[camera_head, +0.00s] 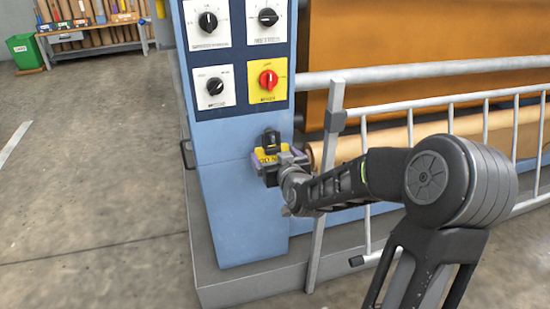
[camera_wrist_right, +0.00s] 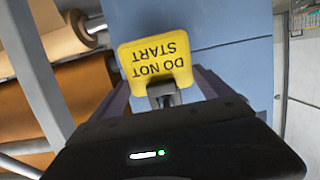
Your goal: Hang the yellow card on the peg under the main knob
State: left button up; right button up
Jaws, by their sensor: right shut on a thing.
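The yellow card (camera_head: 266,157) is at the blue panel's front, below the red main knob (camera_head: 268,80) on its yellow plate. My right gripper (camera_head: 277,165) is shut on the card and partly covers it. In the right wrist view the card (camera_wrist_right: 155,62) reads "DO NOT START" upside down, and my right gripper (camera_wrist_right: 165,95) grips its edge. A dark piece (camera_head: 270,138) shows just above the card; I cannot tell if it is the peg or whether the card touches it. My left gripper is not in view.
The blue control column (camera_head: 228,200) carries several black knobs on white plates. A grey railing (camera_head: 365,135) stands to its right, with my right arm reaching in front of it. Orange material and a roll are behind. Open floor lies left, with a workbench (camera_head: 95,35) far back.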

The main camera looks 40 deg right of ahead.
dwell(0.4)
jog(key=o, duration=1.1)
jog(key=p+v, duration=0.1)
jog(key=v, duration=0.7)
jog(key=shift+f, duration=0.1)
